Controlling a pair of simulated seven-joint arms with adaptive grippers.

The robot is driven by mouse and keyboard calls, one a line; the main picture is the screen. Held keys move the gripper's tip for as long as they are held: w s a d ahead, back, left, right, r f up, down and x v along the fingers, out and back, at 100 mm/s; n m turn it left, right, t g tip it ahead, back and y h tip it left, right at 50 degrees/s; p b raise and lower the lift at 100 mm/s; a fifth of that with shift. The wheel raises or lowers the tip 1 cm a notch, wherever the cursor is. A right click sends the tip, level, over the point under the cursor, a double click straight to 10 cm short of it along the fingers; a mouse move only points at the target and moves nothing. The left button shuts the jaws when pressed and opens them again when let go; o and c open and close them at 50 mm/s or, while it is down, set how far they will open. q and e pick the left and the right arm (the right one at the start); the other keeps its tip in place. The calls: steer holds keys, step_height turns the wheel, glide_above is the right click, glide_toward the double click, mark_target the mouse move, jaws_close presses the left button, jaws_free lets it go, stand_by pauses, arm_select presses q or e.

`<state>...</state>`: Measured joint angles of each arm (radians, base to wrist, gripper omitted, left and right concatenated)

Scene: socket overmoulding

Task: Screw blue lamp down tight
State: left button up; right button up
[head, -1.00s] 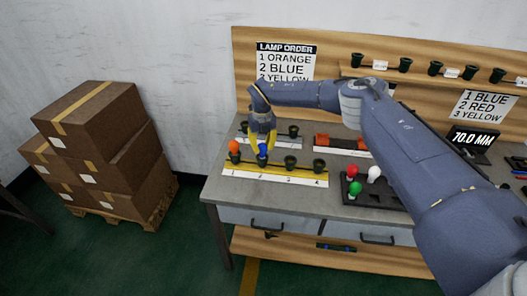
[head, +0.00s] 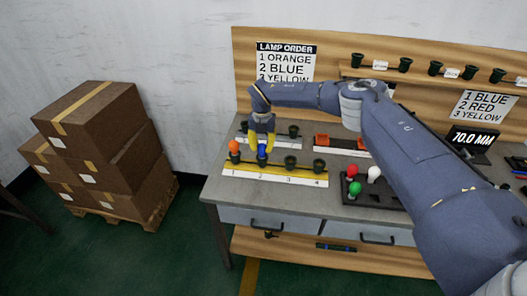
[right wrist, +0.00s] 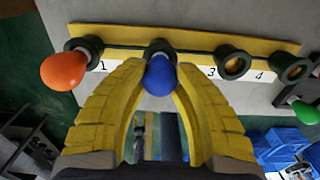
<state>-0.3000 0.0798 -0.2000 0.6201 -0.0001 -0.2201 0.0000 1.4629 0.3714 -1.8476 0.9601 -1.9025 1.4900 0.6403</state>
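The blue lamp (head: 262,151) stands upright in the black socket at position 2 of the yellow-edged strip (head: 245,176). In the right wrist view the blue lamp (right wrist: 160,76) sits between my right gripper's yellow fingertips (right wrist: 159,68), which touch it on both sides. My right gripper (head: 262,146) reaches down over it from above. The lamp hides most of its socket (right wrist: 158,47), so how deep it is seated cannot be told. The orange lamp (head: 234,146) is in socket 1. Sockets 3 (head: 290,162) and 4 (head: 319,166) are empty. My left gripper is out of view.
A dark tray (head: 376,198) with red, white and green lamps stands to the right. Behind the strip are more black sockets (head: 294,131) and an orange-red bin (head: 343,143). A lamp order sign (head: 286,62) hangs on the back panel. Stacked boxes (head: 103,147) stand left of the bench.

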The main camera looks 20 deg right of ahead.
steer(key=o, duration=0.6)
steer(key=shift+c, duration=0.2)
steer(key=shift+r, duration=0.1)
